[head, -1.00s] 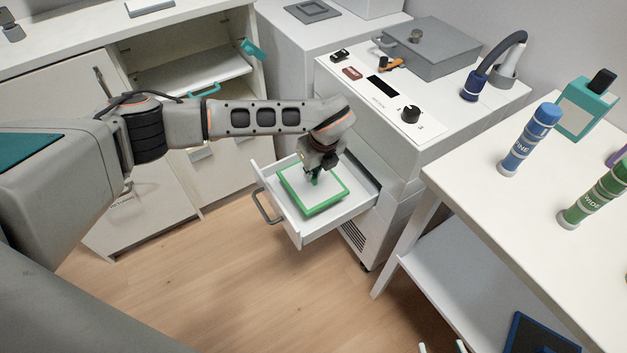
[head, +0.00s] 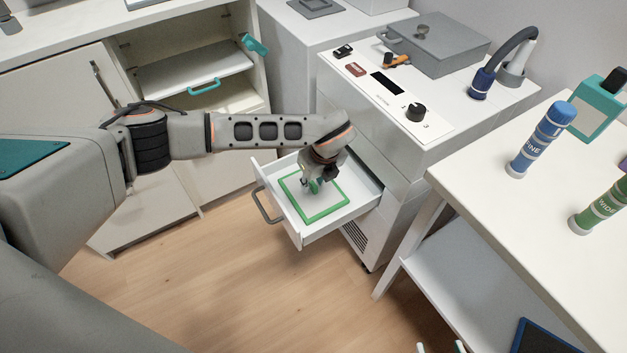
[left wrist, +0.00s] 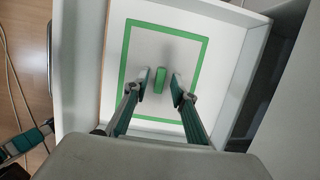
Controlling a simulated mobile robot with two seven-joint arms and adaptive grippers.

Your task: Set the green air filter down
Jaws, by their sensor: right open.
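The green air filter (head: 319,215), a white panel with a green frame, lies flat inside the pulled-out white drawer (head: 316,236). In the left wrist view the filter's frame (left wrist: 195,122) shows on the drawer floor, with an upright green tab (left wrist: 160,79) at its middle. My left gripper (left wrist: 159,84) is open, with one finger on each side of the tab and a visible gap to both. It also shows in the head view (head: 312,184), low over the filter. My right gripper (head: 440,347) shows only as two spread fingertips at the bottom edge.
The machine (head: 390,150) stands behind the drawer. A grey box (head: 440,48) sits on its top. A white table (head: 540,200) with blue and green bottles is at right. An open cabinet (head: 200,75) is at back left. The floor in front is clear.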

